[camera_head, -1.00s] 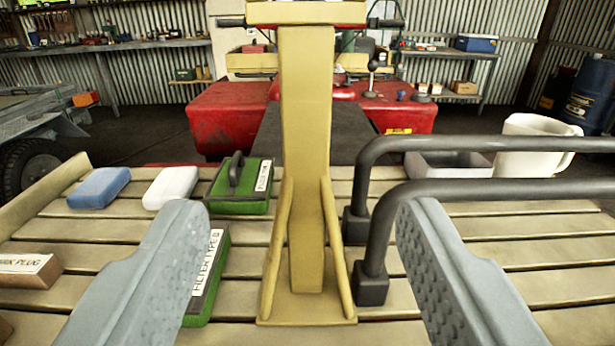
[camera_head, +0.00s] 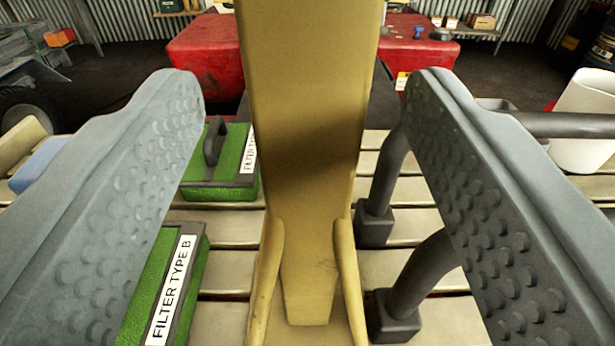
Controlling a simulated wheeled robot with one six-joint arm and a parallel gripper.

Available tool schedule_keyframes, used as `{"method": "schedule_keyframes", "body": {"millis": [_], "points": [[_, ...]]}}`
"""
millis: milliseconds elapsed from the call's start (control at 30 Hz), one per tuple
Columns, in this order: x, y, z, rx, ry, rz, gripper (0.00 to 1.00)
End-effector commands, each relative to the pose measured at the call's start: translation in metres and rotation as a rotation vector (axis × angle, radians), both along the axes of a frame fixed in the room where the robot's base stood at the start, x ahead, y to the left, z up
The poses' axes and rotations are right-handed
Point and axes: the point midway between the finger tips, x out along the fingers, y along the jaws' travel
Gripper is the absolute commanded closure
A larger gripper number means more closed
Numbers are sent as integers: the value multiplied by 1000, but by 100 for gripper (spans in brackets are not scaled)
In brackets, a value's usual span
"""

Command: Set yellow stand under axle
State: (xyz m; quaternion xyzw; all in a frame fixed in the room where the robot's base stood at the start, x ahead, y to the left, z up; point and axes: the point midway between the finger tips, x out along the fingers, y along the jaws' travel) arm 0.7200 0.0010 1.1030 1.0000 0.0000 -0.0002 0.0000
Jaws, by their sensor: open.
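The yellow stand (camera_head: 308,130) stands upright on the slatted wooden rack, a tall post with side braces at its foot. Its top is cut off by the upper edge of the view. My gripper (camera_head: 308,95) is open, with one grey finger on each side of the post. There is a visible gap between each finger and the post. No axle can be made out in this view.
Green boxes, one labelled Filter Type B (camera_head: 172,290), lie left of the stand. Dark bent rails (camera_head: 385,190) rise close on its right, partly behind the right finger.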

Motion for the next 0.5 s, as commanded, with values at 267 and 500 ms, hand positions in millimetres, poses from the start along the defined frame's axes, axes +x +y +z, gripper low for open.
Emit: {"method": "schedule_keyframes", "body": {"millis": [267,500], "points": [[16,-1,2,0,1,0,44],[45,-2,5,0,1,0,44]]}}
